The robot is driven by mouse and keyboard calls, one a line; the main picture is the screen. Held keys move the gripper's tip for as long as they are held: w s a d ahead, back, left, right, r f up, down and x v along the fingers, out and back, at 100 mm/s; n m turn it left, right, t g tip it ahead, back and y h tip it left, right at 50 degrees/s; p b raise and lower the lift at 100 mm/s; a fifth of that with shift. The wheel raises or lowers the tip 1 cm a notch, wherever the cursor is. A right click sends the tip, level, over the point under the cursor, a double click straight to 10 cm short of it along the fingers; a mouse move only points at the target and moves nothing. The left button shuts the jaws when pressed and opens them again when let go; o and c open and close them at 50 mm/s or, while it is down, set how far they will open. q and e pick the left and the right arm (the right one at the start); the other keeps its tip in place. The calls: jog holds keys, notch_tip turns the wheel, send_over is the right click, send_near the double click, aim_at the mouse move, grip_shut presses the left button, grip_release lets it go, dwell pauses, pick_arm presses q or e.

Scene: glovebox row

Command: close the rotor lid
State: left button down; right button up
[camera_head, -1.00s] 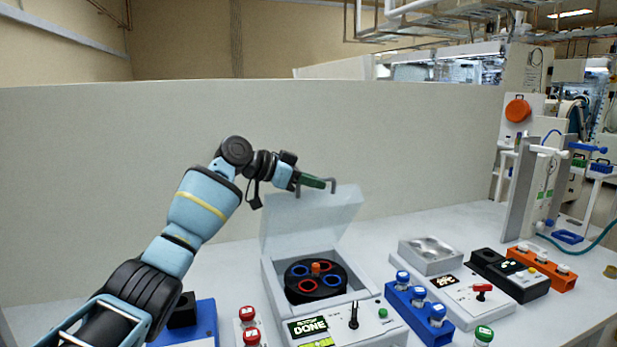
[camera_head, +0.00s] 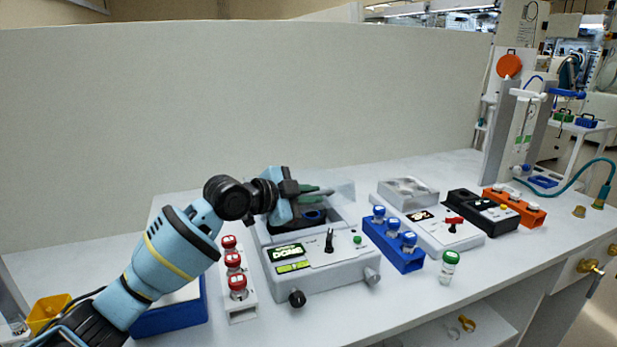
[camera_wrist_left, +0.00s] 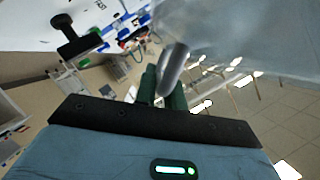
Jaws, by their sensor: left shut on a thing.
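The centrifuge (camera_head: 330,270) stands on the bench, with a screen reading DONE on its front. Its translucent rotor lid (camera_head: 343,192) is tilted low over the bowl, partly hidden by my left arm. It also shows in the left wrist view (camera_wrist_left: 235,35). My left gripper (camera_head: 322,191) is shut on the lid's grey handle, which sits between the green fingers in the left wrist view (camera_wrist_left: 172,70). Part of the dark rotor (camera_head: 290,221) with a blue ring shows under the gripper; the rest is hidden. My right gripper is not in view.
A white rack with red-capped vials (camera_head: 233,265) stands left of the centrifuge, and a blue rack (camera_head: 395,245) stands close on its right. A green-capped vial (camera_head: 448,268) stands alone at the front right. A pale partition (camera_head: 250,100) rises behind the bench.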

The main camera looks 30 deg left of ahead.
pick_arm(q)
jog(key=shift+s+d+f+m+t+b, duration=0.15)
jog(key=shift+d+f+m, duration=0.05)
jog(key=shift+f, duration=0.45)
jog(key=shift+s+d+f+m+t+b, duration=0.15)
jog(key=shift+f+m, duration=0.05)
jog(key=shift+f, duration=0.45)
jog(key=c, duration=1.5)
grip_release()
jog(key=v, duration=0.7)
jog(key=shift+s+a+r+b, duration=0.15)
jog(key=shift+s+b, duration=0.15)
jog(key=shift+s, duration=0.05)
